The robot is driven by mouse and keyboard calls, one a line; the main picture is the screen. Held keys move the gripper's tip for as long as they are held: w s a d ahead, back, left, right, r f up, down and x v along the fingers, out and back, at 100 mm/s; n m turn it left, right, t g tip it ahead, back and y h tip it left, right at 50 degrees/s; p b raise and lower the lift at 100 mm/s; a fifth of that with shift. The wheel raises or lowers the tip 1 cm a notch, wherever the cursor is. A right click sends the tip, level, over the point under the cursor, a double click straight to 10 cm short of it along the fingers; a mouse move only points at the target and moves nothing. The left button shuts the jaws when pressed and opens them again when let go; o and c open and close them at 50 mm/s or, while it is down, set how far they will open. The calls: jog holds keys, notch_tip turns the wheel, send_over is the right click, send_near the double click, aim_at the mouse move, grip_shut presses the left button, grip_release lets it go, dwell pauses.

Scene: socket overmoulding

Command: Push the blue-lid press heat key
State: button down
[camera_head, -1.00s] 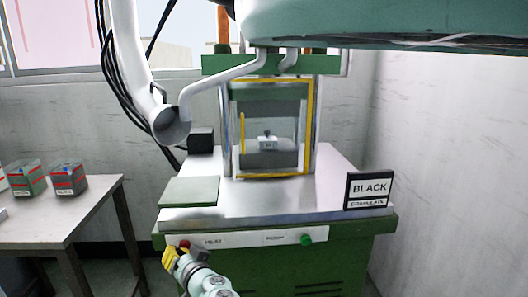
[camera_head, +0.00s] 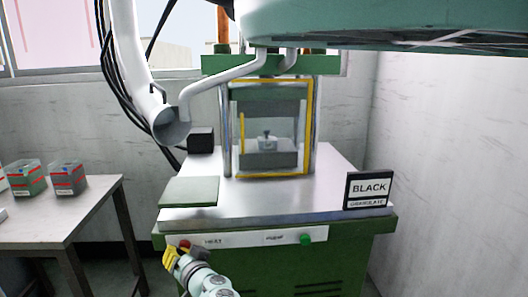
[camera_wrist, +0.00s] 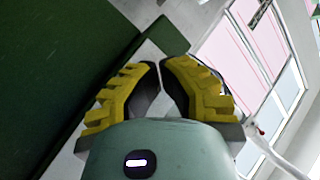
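The green press (camera_head: 340,250) stands in the middle of the head view; no blue lid shows on it. Its white front strip (camera_head: 240,240) carries a label reading HEAT, with a red button (camera_head: 185,243) left of it. My gripper (camera_head: 178,255) is at the left end of the strip, just below and in front of the red button. Whether it touches the button cannot be told. In the wrist view my gripper's yellow fingers (camera_wrist: 161,66) are drawn together with only a narrow gap at the tips and nothing between them. The button does not show there.
A green button (camera_head: 306,239) sits further right on the strip, beside a second label. A BLACK GRANULATE sign (camera_head: 369,190) stands on the press table's right side. A green plate (camera_head: 189,191) lies on its left. A side table (camera_head: 70,213) with several boxes stands left.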

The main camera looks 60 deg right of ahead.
jog(key=shift+w+d+r, duration=0.1)
jog(key=shift+w+d, duration=0.1)
jog(key=shift+d, duration=0.05)
jog(key=shift+a+r+p, duration=0.1)
jog(key=shift+r+p, duration=0.1)
jog(key=shift+p, duration=0.15)
jog(key=shift+w+a+r+p, duration=0.1)
jog(key=shift+a+r+p, duration=0.1)
jog(key=shift+p, duration=0.3)
jog(key=shift+s+a+f+p, duration=0.1)
jog(key=shift+s+a+p, duration=1.75)
jog(key=shift+a+p, duration=0.25)
